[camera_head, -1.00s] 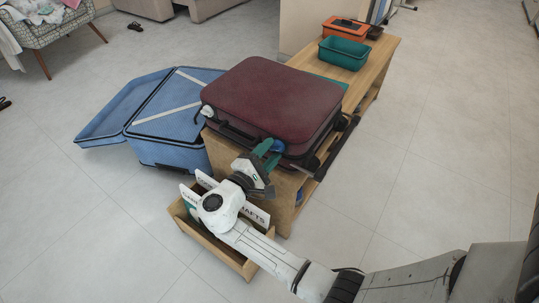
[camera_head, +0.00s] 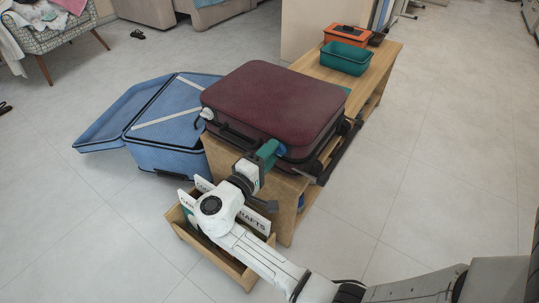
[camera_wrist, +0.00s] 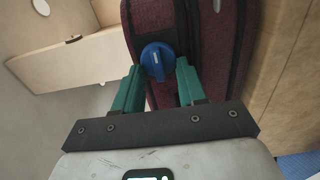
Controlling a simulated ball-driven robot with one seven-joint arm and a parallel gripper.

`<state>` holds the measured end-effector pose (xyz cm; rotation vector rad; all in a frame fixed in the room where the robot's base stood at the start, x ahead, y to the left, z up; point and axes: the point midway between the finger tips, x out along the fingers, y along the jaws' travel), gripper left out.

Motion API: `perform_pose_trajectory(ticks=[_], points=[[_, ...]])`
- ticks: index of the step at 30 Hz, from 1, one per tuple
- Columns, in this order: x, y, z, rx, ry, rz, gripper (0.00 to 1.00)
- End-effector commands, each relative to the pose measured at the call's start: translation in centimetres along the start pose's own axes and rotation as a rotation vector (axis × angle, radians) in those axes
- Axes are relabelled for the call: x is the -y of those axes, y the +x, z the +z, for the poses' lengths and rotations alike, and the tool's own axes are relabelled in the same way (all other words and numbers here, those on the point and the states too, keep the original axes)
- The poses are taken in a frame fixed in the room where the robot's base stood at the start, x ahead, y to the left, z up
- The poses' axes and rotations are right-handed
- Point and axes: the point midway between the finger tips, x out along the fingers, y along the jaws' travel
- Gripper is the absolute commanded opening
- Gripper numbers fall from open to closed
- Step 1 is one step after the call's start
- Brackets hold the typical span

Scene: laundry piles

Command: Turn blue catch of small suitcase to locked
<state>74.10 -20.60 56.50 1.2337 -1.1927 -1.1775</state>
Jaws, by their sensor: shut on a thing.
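The small suitcase (camera_head: 270,98) is dark maroon, closed, and lies flat on the wooden bench. In the wrist view its side (camera_wrist: 222,50) fills the upper middle. The blue catch (camera_wrist: 157,62) is a round knob with a pale mark on its face, set on that side. In the head view the fingers mostly hide the catch.
An open blue suitcase (camera_head: 160,117) stands left of the bench (camera_head: 385,57). A wooden box (camera_head: 224,266) with lettered boards is below my arm. A teal bin (camera_head: 343,57) and an orange toolbox (camera_head: 345,33) sit at the bench's far end. The floor on the right is clear.

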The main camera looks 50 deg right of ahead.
Motion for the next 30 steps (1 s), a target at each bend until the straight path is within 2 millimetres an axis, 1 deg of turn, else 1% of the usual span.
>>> perform_pose_trajectory(ticks=[11, 12, 18, 19, 26, 30], points=[[0.1, 0.0, 0.1, 0.002, 0.002, -0.002, 0.10], [0.1, 0.0, 0.1, 0.002, 0.002, -0.002, 0.43], [0.1, 0.0, 0.1, 0.001, 0.002, -0.001, 0.62], [0.1, 0.0, 0.1, 0.001, 0.003, -0.001, 0.65], [0.0, -0.1, 0.0, 0.000, 0.003, -0.001, 0.65], [-0.1, -1.0, -0.1, -0.004, 0.002, -0.001, 0.65]])
